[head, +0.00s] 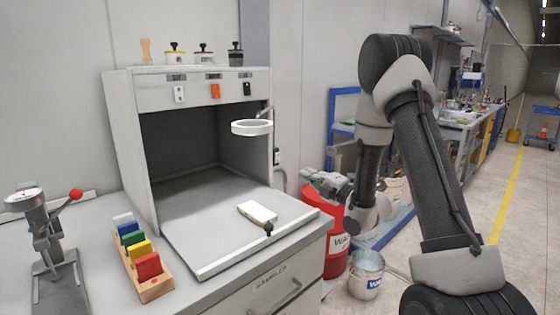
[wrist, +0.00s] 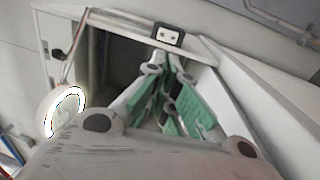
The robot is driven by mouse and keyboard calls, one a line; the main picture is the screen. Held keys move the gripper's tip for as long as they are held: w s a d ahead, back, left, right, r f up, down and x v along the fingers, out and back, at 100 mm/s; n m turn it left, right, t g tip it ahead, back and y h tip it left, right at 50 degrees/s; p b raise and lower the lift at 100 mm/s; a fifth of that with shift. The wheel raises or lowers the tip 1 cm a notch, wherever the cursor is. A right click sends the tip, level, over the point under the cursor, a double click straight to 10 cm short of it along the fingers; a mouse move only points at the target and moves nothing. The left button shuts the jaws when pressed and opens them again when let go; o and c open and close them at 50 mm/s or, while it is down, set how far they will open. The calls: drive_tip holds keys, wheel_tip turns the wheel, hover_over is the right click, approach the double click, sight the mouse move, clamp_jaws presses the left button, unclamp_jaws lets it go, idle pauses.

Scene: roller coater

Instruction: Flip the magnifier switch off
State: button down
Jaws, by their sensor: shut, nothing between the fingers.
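The magnifier (head: 252,128) is a white ring on an arm at the right side of the grey cabinet. In the wrist view its ring (wrist: 64,110) glows bright at the left. A small white plate with dark marks in a black frame (wrist: 168,35) is just beyond my fingertips; it looks like a switch or socket, and its setting is too small to read. A similar small plate (head: 277,157) shows beside the cabinet's right edge. My gripper (head: 308,178), with green finger pads, is shut and empty right of the cabinet. Its fingertips (wrist: 168,73) point toward the framed plate, apparently without touching it.
The cabinet front (head: 150,93) carries white, orange and black switches, with several jars on top. A white block (head: 257,212) lies on the cabinet's tray. A rack of coloured blocks (head: 142,262) stands left. A red drum (head: 336,235) and bucket (head: 366,275) stand below my arm.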

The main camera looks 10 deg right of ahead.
drive_tip(key=shift+w, duration=0.1)
approach(273, 155)
drive_tip(key=x, duration=0.6)
idle(0.4)
drive_tip(key=shift+w+a+r, duration=0.1)
drive_tip(key=shift+w+a, duration=0.1)
drive_tip(key=shift+w, duration=0.05)
drive_tip(key=shift+s+d, duration=0.1)
